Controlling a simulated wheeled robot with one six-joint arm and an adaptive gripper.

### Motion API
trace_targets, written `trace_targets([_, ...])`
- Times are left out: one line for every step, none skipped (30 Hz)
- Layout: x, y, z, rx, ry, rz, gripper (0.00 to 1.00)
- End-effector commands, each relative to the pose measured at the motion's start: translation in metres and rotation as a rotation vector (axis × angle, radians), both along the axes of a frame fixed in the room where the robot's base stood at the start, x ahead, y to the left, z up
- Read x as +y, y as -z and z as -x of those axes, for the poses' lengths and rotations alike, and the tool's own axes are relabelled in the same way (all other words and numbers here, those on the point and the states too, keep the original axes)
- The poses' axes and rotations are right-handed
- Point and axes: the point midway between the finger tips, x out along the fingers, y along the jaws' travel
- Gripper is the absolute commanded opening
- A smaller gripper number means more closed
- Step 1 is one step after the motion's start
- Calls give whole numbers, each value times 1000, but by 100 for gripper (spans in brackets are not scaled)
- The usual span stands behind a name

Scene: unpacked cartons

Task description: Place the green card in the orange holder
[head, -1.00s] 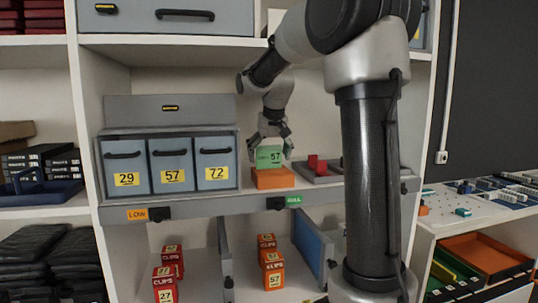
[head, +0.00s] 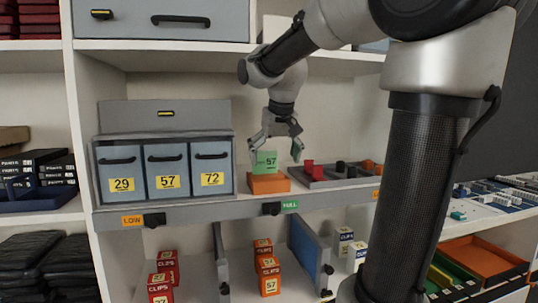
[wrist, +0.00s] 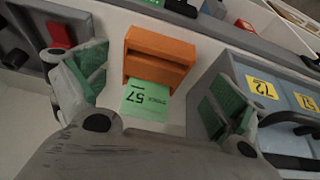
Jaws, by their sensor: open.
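The green card (head: 265,161), marked 57, stands upright in the orange holder (head: 268,184) on the middle shelf. In the wrist view the card (wrist: 146,101) juts out of the orange holder (wrist: 158,57), its inner end hidden inside. My gripper (head: 276,150) is over the card and holder. Its fingers are spread wide, one on each side of the card with gaps, and touch neither. The wrist view shows the open gripper (wrist: 150,95) with green pads and nothing between them but the card's space.
Left of the holder are grey drawers (head: 165,150) labelled 29, 57 and 72. To its right is a grey tray (head: 340,180) with a red block (head: 309,167). A green label (head: 290,205) is on the shelf edge. Boxes of clips (head: 268,268) stand below.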

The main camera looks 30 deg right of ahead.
Motion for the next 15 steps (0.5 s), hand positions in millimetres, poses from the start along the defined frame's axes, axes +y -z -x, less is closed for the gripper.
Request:
trace_targets([2, -1, 7, -2, -2, 0, 96])
trace_targets([3, 0, 10, -1, -1, 0, 96])
trace_targets([4, 0, 14, -1, -1, 0, 96])
trace_targets([5, 0, 17, -1, -1, 0, 96])
trace_targets([6, 0, 20, 0, -2, 0, 96])
trace_targets([7, 2, 26, 0, -8, 0, 96])
trace_targets([8, 4, 34, 0, -17, -1, 96])
trace_targets([11, 7, 43, 1, -28, 0, 96])
trace_targets([14, 13, 60, 3, -50, -1, 96])
trace_targets([17, 19, 74, 5, -69, -2, 96])
trace_targets([20, 26, 89, 7, -91, -3, 96])
trace_targets([24, 37, 110, 9, -121, -3, 96])
trace_targets([27, 45, 124, 11, -144, -3, 96])
trace_targets([29, 54, 138, 11, -164, -4, 96])
trace_targets([32, 66, 155, 13, -191, -4, 96])
